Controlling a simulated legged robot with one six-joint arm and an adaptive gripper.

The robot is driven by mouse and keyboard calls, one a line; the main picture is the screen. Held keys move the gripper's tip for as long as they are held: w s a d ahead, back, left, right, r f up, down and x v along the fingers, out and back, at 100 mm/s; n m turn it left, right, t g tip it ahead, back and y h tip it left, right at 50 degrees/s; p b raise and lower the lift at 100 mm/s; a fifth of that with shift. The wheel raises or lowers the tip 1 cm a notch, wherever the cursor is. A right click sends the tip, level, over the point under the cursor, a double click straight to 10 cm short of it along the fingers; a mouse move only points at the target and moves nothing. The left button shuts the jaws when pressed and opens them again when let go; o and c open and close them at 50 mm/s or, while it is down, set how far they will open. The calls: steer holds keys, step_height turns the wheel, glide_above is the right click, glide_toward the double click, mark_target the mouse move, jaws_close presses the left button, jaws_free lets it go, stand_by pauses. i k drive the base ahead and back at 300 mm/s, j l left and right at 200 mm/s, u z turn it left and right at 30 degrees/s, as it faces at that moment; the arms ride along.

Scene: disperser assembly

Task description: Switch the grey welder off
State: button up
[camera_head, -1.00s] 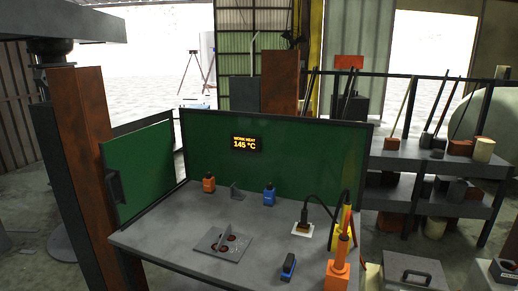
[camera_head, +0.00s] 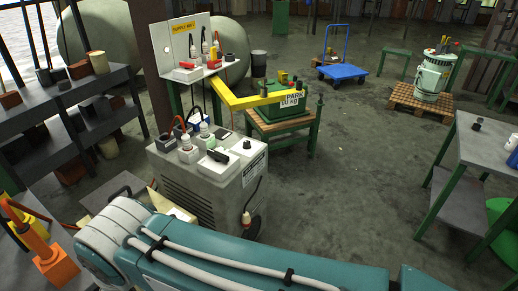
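A boxy grey machine with a louvred side, which looks like the grey welder (camera_head: 190,190), stands left of centre. On its top are a black handle or lever on a white plate (camera_head: 214,160), a white plate with a small black knob (camera_head: 246,147), and white-topped plugs or knobs (camera_head: 188,148) with red and green parts. I cannot read the label on its right side or tell which position the lever or knob is in. My teal arm (camera_head: 230,245) crosses the bottom in front of the machine's lower part. My gripper is out of view.
Behind the welder stands a small table with a yellow-labelled board (camera_head: 184,45). A green block marked PARK (camera_head: 285,108) sits on a stand with a yellow bar. Dark shelves (camera_head: 80,110) are at left, a grey-topped table (camera_head: 490,145) at right. The floor between is open.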

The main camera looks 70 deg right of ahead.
mark_target(219, 157)
steer(key=z, duration=1.65)
steer(key=i+l+u, duration=0.15)
steer(key=u, duration=0.2)
steer(key=i+l+u, duration=0.1)
steer(key=l+u, duration=0.45)
steer(key=u, duration=0.2)
steer(key=i+l+u, duration=0.15)
steer(key=l, duration=0.75)
steer(key=l+u, duration=0.1)
steer(key=l, duration=0.75)
steer(key=i+l, duration=0.1)
steer(key=i, duration=0.1)
